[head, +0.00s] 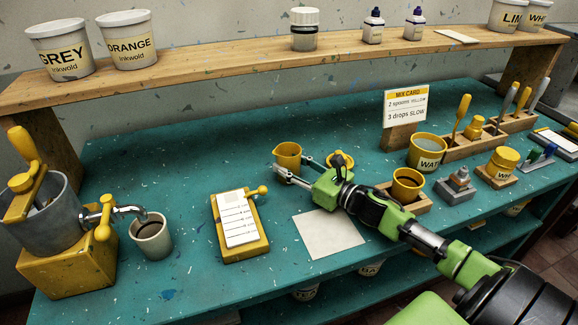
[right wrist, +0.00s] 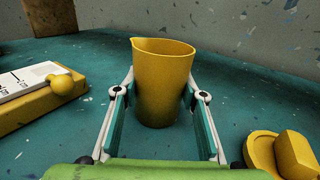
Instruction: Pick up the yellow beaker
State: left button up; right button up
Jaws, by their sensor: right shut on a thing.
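The yellow beaker (head: 287,156) stands upright on the teal bench in the head view, right of the clipboard-like card block. In the right wrist view the beaker (right wrist: 162,85) is upright with its spout to the left. My right gripper (head: 284,172) reaches it from the right in the head view. In the right wrist view the fingers of my right gripper (right wrist: 160,108) lie on both sides of the beaker and are shut on it. The beaker's base looks on or very near the bench; I cannot tell which. My left gripper is not in view.
A yellow block with a white card (head: 238,218) lies to the left. A pale sheet (head: 328,236) lies in front. A yellow item (head: 340,158) is just right of the beaker, partly behind my arm. A wooden shelf (head: 230,62) runs along the back.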

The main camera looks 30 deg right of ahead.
jog(key=shift+r, duration=0.1)
notch_tip(320, 180, up, 10)
dwell(0.4)
dwell(0.4)
